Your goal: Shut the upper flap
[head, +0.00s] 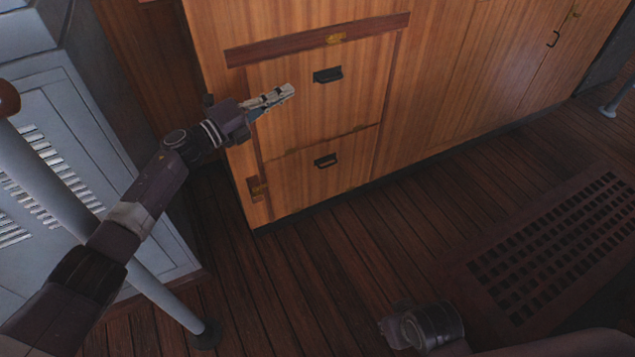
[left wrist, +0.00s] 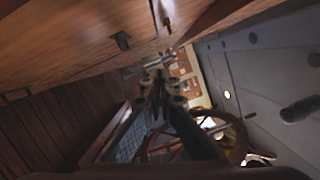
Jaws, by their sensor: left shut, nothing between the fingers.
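The upper flap (head: 352,105) is a wooden panel with a black handle (head: 327,75) in the cabinet front. It looks flush with the front; I see no clear gap. My left gripper (head: 290,91) is shut and empty, in front of the flap's left part, left of the handle. I cannot tell whether it touches the wood. In the left wrist view its fingers (left wrist: 158,68) lie beside the wooden front, with a dark handle (left wrist: 122,41). My right gripper (head: 386,328) is low in the head view, over the floor; its fingers are unclear.
A lower flap (head: 345,178) with a black handle sits below. A grey louvred cabinet (head: 60,120) and a pole (head: 150,285) stand left. A floor grating (head: 560,240) lies right.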

